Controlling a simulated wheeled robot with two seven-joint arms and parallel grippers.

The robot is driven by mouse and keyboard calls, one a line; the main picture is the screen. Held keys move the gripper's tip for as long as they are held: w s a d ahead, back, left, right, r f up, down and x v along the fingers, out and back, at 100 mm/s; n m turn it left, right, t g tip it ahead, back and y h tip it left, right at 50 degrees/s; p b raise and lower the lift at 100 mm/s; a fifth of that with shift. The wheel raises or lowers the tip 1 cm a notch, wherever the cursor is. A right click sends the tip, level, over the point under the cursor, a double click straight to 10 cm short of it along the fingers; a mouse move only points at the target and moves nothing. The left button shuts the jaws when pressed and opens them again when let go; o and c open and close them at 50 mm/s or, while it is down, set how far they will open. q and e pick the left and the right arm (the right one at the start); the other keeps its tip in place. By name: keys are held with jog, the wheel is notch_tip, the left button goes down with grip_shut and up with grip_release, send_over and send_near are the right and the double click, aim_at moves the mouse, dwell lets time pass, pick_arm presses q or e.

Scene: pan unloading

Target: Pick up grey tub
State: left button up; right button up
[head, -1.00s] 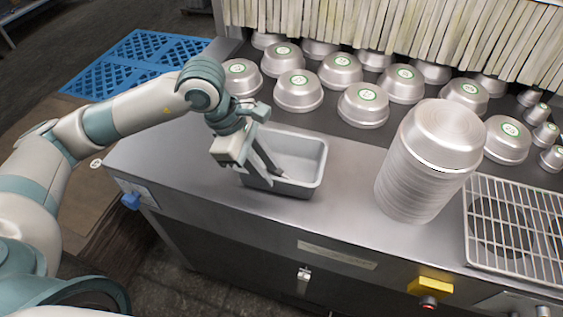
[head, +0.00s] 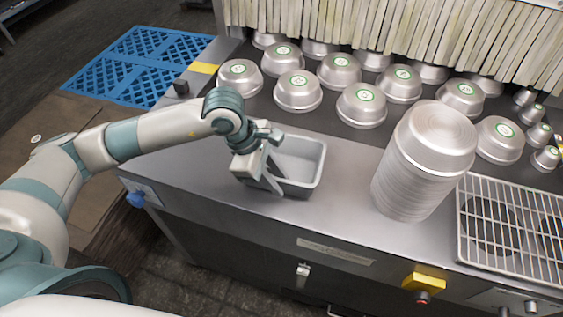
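The grey tub (head: 306,160), a rectangular open container, sits upright on the steel counter left of the pan stack. It looks empty. My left gripper (head: 277,184) is down at the tub's near left side, its fingers pointing toward the near wall. The fingers look spread, one on the tub's inner side and one on its outer side. The gripper hides part of the tub's left end and near rim, so contact is unclear. My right gripper is not in view.
A tall stack of metal pans (head: 420,165) stands right of the tub, with a wire rack (head: 505,225) beyond. Several upturned pans with green labels (head: 297,90) lie behind on the dark belt, below a strip curtain (head: 400,30). The steel counter (head: 195,150) is clear left of the tub.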

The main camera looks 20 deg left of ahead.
pick_arm(q)
jog(key=shift+f, duration=0.2)
dwell(0.3)
grip_shut()
jog(key=shift+r, duration=0.15)
jog(key=shift+w+r+b, duration=0.1)
jog(key=shift+r+b, duration=1.2)
jog(key=shift+r, duration=0.6)
jog(key=w+d+r+b, duration=0.5)
jog(key=d+r, duration=0.2)
jog(key=d, duration=0.3)
jog(key=shift+d, duration=0.3)
